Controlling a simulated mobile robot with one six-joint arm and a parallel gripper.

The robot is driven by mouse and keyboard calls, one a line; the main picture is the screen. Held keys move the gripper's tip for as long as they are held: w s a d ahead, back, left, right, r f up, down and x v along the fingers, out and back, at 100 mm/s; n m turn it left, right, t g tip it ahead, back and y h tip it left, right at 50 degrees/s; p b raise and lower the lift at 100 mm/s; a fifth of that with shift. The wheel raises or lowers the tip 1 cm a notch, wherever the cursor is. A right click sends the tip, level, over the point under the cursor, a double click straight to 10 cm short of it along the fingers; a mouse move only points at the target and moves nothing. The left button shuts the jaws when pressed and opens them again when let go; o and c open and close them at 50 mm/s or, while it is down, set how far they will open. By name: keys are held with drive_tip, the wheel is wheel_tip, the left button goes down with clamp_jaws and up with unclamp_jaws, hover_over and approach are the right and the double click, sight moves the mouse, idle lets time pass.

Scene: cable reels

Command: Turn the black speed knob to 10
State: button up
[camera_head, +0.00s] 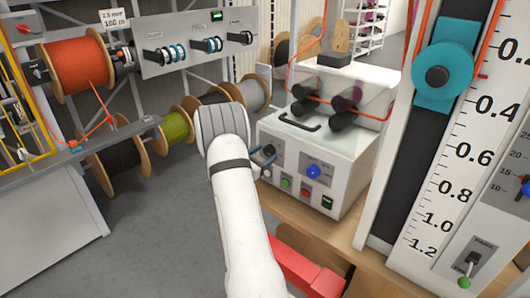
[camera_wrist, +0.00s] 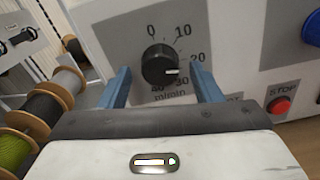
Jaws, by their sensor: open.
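The black speed knob (camera_wrist: 158,64) is on a grey dial plate marked 0, 10, 20, 30 and 40 m/min in the wrist view. Its white pointer line points right and slightly down, between the 20 and 30 marks. My gripper (camera_wrist: 160,72) is open, with one blue finger on each side of the knob. Clear space shows between each finger and the knob, and nothing is held. In the head view my white arm reaches to the left end of the white machine (camera_head: 333,150), and the gripper is largely hidden behind it.
A red STOP button (camera_wrist: 281,105) and a blue knob (camera_wrist: 312,28) are right of the dial. In the head view, cable reels (camera_head: 175,126) stand left of my arm. A tall white scale board (camera_head: 455,150) stands at the right. Grey floor is clear at lower left.

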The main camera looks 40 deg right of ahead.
drive_tip(key=shift+d, duration=0.35)
drive_tip(key=c, duration=0.9)
drive_tip(key=shift+d, duration=0.25)
drive_tip(key=shift+c, duration=0.4)
drive_tip(key=shift+a, duration=0.25)
